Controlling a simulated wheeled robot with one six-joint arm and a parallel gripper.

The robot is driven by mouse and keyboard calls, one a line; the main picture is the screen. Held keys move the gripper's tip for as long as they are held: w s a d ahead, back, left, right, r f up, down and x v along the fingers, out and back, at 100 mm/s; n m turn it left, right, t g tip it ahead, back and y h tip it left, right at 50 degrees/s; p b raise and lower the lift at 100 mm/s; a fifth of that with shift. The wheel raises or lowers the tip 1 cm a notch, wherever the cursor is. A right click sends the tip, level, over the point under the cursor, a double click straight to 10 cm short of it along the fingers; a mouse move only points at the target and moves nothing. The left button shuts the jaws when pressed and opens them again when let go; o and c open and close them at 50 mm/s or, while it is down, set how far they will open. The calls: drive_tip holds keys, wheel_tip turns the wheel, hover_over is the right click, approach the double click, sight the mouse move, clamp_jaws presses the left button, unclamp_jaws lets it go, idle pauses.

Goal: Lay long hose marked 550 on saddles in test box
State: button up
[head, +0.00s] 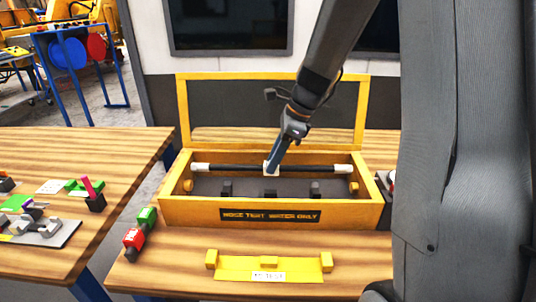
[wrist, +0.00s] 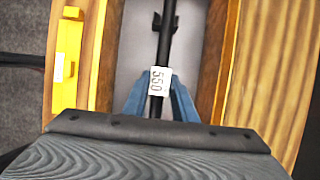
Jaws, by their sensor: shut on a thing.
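The long black hose (head: 235,168) has white ends and a white tag. The tag reads 550 in the wrist view (wrist: 160,80). My gripper (head: 271,167) is shut on the hose at its middle, by the tag. The blue fingers (wrist: 157,98) stand on either side of it. The hose is level, lengthwise over the open yellow test box (head: 180,205). Dark saddles (head: 315,189) stand on the grey box floor, in front of the hose in the head view. One dark saddle (wrist: 165,22) shows by the hose in the wrist view. I cannot tell whether the hose touches any saddle.
The box's framed lid (head: 182,110) stands open at the back. A yellow tray (head: 235,268) with yellow blocks lies in front. A green and red piece (head: 140,228) lies left of the box. Another wooden table (head: 50,150) with several small parts stands at left.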

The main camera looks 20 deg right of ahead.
drive_tip(key=shift+r+p, duration=0.1)
drive_tip(key=shift+p, duration=0.3)
drive_tip(key=shift+f+b, duration=1.3)
drive_tip(key=shift+f, duration=1.55)
drive_tip(key=shift+p, duration=1)
drive_tip(key=shift+f+b, duration=0.3)
drive_tip(key=shift+f, duration=0.35)
drive_tip(key=o, duration=1.1)
drive_tip(key=shift+r+p, duration=3.45)
